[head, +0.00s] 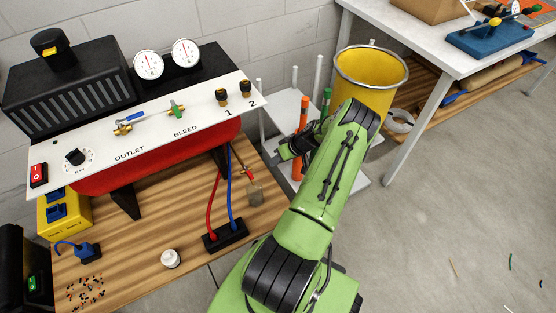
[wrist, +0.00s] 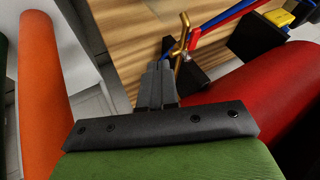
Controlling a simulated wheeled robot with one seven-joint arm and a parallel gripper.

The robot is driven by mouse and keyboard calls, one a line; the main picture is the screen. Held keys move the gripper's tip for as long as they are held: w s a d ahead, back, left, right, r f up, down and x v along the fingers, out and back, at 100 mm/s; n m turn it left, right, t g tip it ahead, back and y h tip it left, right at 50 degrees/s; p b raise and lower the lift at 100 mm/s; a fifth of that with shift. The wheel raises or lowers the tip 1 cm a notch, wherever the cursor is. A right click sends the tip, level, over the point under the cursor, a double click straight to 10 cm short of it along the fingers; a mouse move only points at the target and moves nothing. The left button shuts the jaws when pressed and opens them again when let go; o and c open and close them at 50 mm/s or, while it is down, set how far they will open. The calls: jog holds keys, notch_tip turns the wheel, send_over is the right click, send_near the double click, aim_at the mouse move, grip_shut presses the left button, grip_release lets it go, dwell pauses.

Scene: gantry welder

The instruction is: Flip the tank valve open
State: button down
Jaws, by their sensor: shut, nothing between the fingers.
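The red tank (head: 150,165) lies under a white panel on the wooden bench. The wrist view shows brass parts (wrist: 183,42) just beyond my fingertips, beside the red tank (wrist: 250,105). My gripper (head: 282,153) is shut and empty, right of the brass valve and apart from it in the head view. In the wrist view the fingers (wrist: 160,68) are together; I cannot tell the exact gap.
The panel carries a blue-handled outlet valve (head: 130,119) and a green-handled bleed valve (head: 176,108). Red and blue hoses (head: 231,195) rise from a black block (head: 225,236). Orange cylinder (head: 298,160) and yellow bin (head: 370,80) stand close behind my arm.

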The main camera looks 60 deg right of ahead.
aim_at(248, 172)
jog(key=w+a+f+b, duration=0.1)
jog(key=w+a+f, duration=0.2)
jog(key=w+a, duration=0.1)
jog(key=shift+w+a+f, duration=0.2)
jog(key=shift+w+f, duration=0.1)
jog(key=shift+f, duration=0.05)
